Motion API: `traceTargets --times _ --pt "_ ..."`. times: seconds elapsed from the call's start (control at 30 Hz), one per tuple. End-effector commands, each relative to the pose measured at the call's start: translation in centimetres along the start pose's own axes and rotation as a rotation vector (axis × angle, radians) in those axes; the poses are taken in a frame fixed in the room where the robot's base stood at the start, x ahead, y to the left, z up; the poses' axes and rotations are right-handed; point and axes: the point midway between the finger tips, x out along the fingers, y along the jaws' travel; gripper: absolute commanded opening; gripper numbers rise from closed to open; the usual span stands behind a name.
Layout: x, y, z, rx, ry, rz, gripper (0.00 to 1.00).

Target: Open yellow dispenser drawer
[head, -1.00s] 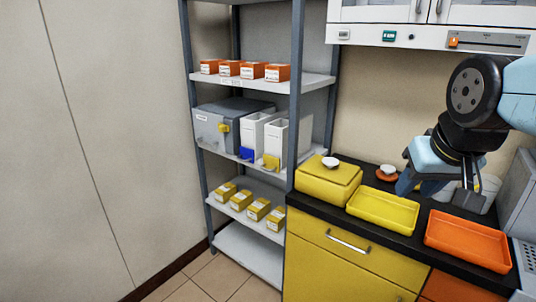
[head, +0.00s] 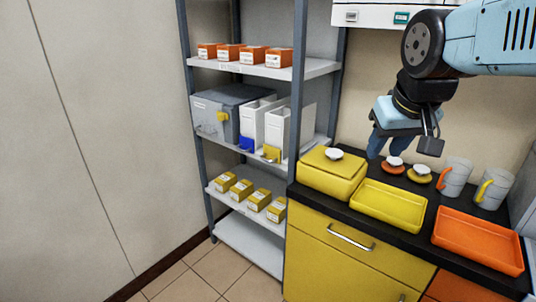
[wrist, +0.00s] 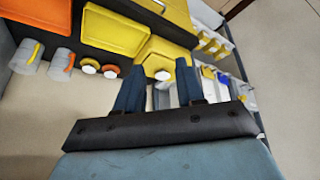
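Two white dispensers stand side by side on the middle shelf in the head view. The right one (head: 277,128) has a yellow drawer (head: 271,153) at its lower front, and the left one (head: 252,121) has a blue drawer (head: 246,144). The yellow drawer looks shut. Small blue and yellow patches in the wrist view seem to be these drawers, the yellow one (wrist: 222,77) beyond the right finger. My gripper (head: 382,143) is over the back of the counter, right of the shelf and apart from the dispensers. Its fingers (wrist: 158,76) are spread and empty.
A grey shelf post (head: 298,90) stands between the dispensers and the counter. A yellow lidded box (head: 325,177), yellow tray (head: 385,207), orange tray (head: 477,242) and mugs (head: 455,178) occupy the counter. A grey box (head: 215,110) with a yellow latch is left of the dispensers. Open floor lies before the shelf.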

Motion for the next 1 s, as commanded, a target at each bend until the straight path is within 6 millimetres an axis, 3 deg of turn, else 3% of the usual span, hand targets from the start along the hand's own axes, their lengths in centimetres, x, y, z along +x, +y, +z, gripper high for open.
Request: traceTargets --times 0.1,0.47,0.77,1.0 --pt "0.6 -0.7 -3.8 -0.076 -0.036 0.006 0.38" --pt "4.2 -4.1 -14.3 -0.300 -0.125 0.010 0.38" --pt "9.6 -8.4 -22.0 -0.484 -0.193 -0.004 0.38" --pt "15.3 -12.7 -26.9 -0.623 -0.244 -0.026 0.38"
